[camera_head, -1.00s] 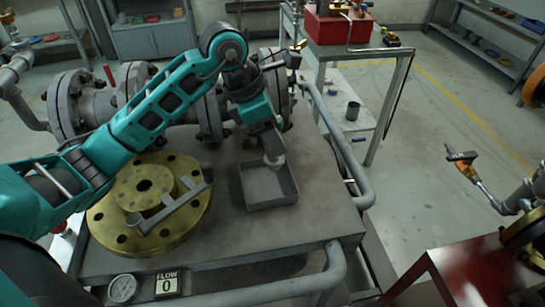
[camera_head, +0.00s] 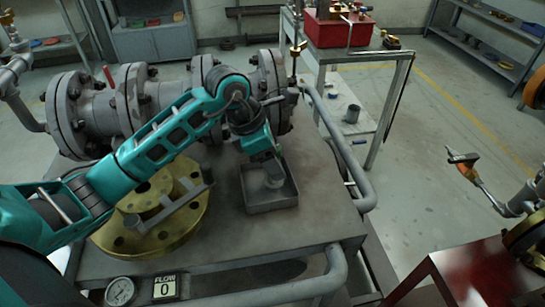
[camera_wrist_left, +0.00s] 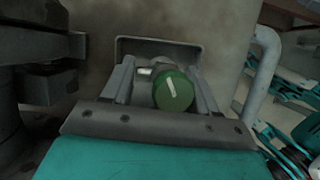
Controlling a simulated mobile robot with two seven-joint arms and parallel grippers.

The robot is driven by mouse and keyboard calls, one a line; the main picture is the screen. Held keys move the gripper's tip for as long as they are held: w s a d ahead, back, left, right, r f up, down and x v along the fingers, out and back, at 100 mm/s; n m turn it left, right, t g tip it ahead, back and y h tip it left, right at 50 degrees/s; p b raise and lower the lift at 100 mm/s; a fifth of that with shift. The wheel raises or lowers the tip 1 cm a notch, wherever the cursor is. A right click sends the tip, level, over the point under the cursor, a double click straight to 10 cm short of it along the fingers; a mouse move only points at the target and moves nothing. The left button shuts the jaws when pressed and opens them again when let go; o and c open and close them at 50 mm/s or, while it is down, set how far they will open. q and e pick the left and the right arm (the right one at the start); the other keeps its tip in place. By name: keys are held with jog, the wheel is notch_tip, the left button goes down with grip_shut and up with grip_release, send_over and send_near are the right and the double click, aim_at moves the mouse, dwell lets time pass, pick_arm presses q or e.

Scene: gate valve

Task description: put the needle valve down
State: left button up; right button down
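The needle valve has a round green knob (camera_wrist_left: 174,91) with a white mark and a small metal body. In the left wrist view it sits between the two fingers of my left gripper (camera_wrist_left: 163,95), which appear closed on it. In the head view my left gripper (camera_head: 273,172) points down into the grey tray (camera_head: 271,205); the valve is mostly hidden there by the gripper. The tray's far wall also shows in the wrist view (camera_wrist_left: 158,46). I cannot tell whether the valve touches the tray floor. My right gripper is not in view.
A brass flange (camera_head: 180,222) with a grey bar tool (camera_head: 175,210) lies left of the tray. The large grey gate valve body (camera_head: 120,105) stands behind. A pipe rail (camera_head: 350,160) runs along the table's right edge. Bare tabletop (camera_head: 310,225) lies right of the tray.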

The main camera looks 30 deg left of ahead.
pick_arm(q)
jog(key=o, duration=0.4)
jog(key=shift+r, duration=0.15)
jog(key=shift+r, duration=0.25)
jog(key=p+v, duration=0.1)
jog(key=v, duration=0.9)
jog(key=shift+s+a+r, duration=0.1)
jog(key=shift+a+r, duration=0.05)
jog(key=shift+r, duration=0.15)
jog(key=shift+s+a+r, duration=0.1)
jog(key=shift+s+r, duration=0.05)
jog(key=shift+r, duration=0.25)
